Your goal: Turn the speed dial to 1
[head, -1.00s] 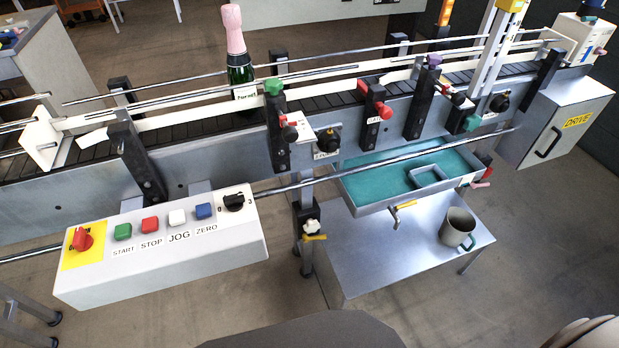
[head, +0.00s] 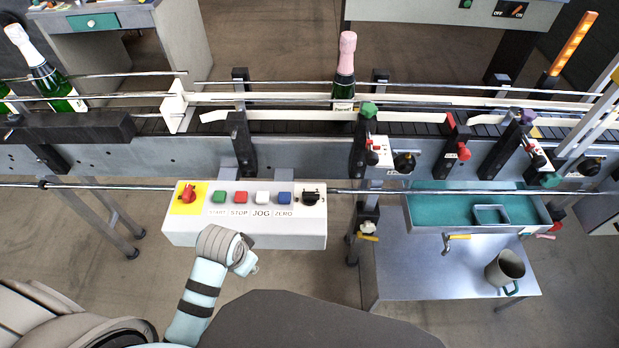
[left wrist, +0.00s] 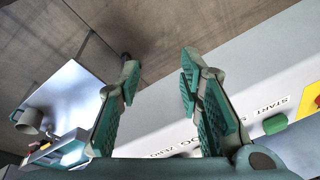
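The control box (head: 245,235) is white and hangs on the front of the conveyor. A black dial (head: 311,198) sits at its right end, with small marks too fine to read; I take it as the speed dial. My left gripper (head: 246,263) is in front of the box's lower edge, left of the dial and apart from it. In the left wrist view my left gripper (left wrist: 159,62) is open and empty, its two teal-padded fingers spread. The box's front (left wrist: 235,75) is beyond them; the dial cannot be made out there. My right gripper is out of view.
A red switch (head: 187,193) on yellow and green, red, white and blue buttons are left of the dial. A rail (head: 370,191) runs along the conveyor. A bottle (head: 344,75) stands on the belt. A mug (head: 505,268) is on the side table at right.

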